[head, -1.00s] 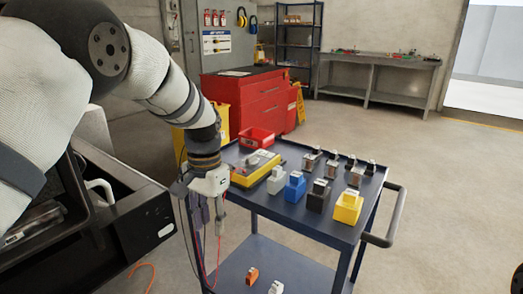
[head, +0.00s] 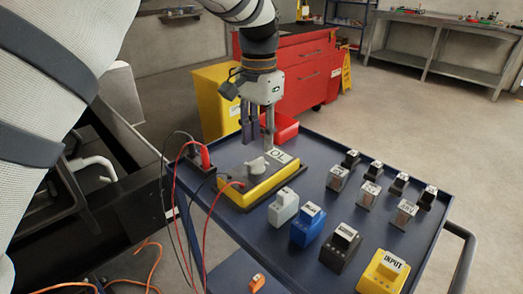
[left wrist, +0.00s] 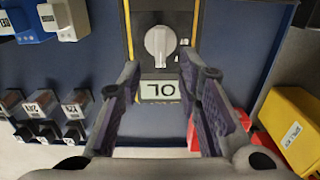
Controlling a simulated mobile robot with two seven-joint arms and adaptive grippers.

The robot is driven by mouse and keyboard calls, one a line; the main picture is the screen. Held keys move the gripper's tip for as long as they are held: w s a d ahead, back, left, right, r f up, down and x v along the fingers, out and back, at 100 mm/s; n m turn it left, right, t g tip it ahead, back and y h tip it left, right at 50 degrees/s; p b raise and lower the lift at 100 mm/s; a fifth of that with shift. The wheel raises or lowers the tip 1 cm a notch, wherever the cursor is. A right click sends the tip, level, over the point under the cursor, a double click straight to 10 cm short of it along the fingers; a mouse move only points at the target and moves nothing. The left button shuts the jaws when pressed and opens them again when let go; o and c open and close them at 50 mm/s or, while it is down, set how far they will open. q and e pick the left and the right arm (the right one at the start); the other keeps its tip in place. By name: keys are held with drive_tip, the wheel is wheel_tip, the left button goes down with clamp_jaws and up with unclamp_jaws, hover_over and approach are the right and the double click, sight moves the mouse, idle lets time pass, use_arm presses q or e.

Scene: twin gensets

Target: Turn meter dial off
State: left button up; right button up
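The yellow and grey meter (head: 262,182) lies on the blue cart at its left end. Its light grey dial (head: 256,165) sits on the meter's face, and its display (head: 280,157) reads OL. In the left wrist view the dial (left wrist: 158,45) is ahead of the fingertips, its pointer bar roughly upright in the picture, with the display (left wrist: 161,90) below it. My left gripper (head: 257,145) is above the display end of the meter, pointing down. Its fingers (left wrist: 163,85) are apart with nothing between them; it does not touch the dial. My right gripper is not in view.
Blue, black, grey and yellow blocks (head: 308,225) and several small labelled blocks (head: 370,185) stand on the cart (head: 330,150). Red and black leads (head: 206,155) run beside the meter.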

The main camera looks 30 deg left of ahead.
sight(260, 159)
use_arm(q)
wheel_tip(260, 159, down, 5)
drive_tip(key=shift+w+f, duration=0.1)
drive_tip(key=shift+f, duration=0.05)
drive_tip(key=shift+c, duration=0.3)
clamp_jaws()
